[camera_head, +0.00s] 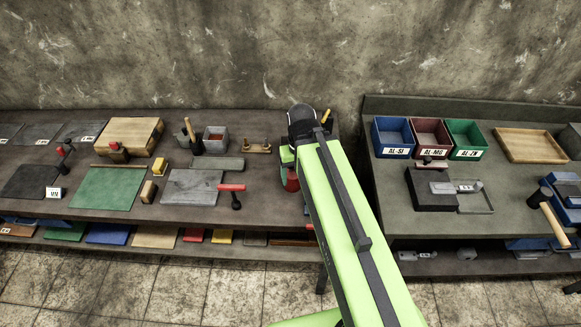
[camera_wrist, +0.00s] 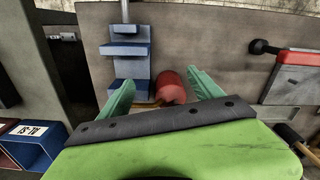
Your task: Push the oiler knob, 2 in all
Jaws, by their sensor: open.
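My gripper (camera_wrist: 163,80) is open, its two teal fingers spread in the wrist view. A red rounded body (camera_wrist: 172,87), which looks like the oiler, shows between and beyond the fingers, with a brown rod-like part beside it. I cannot tell which part is the knob, or whether a finger touches it. In the head view a red body (camera_head: 292,181) shows at the left edge of my green arm, at the right end of the left bench. My arm hides much of it and most of my gripper.
A blue stepped block (camera_wrist: 127,60) stands close by in the wrist view. The red-handled tool (camera_head: 232,188) and grey plate (camera_head: 192,187) lie to the left. A gap separates the left bench from the right bench, which holds the blue AL-SI bin (camera_head: 393,153).

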